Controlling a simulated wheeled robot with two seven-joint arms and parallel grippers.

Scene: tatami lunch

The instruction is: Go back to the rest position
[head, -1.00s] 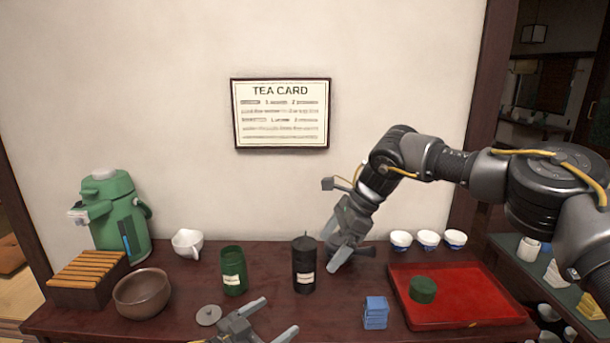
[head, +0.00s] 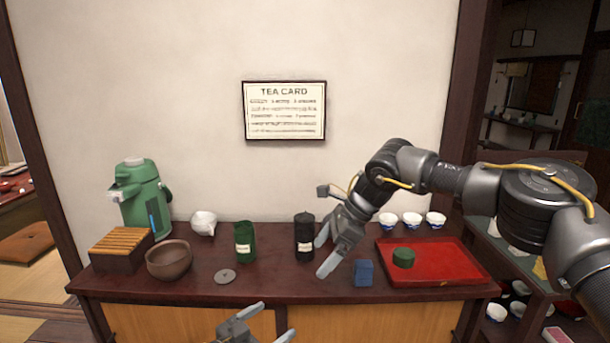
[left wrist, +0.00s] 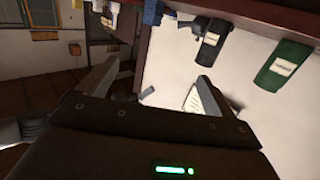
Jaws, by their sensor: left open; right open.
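My left gripper (head: 262,328) is open and empty in front of the counter, at the bottom of the head view. Its two fingers also show in the left wrist view (left wrist: 150,85), with nothing between them. My right gripper (head: 322,250) is open and empty. It hangs above the counter, just right of the black canister (head: 304,246) and left of the blue block (head: 364,273). I cannot tell whether it touches anything.
A green canister (head: 244,242), grey lid (head: 225,276), brown bowl (head: 169,261), slatted box (head: 122,252), white pot (head: 203,223) and green dispenser (head: 141,198) stand left. A red tray (head: 440,263) with a green lid (head: 403,257) lies right, several cups (head: 412,219) behind it.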

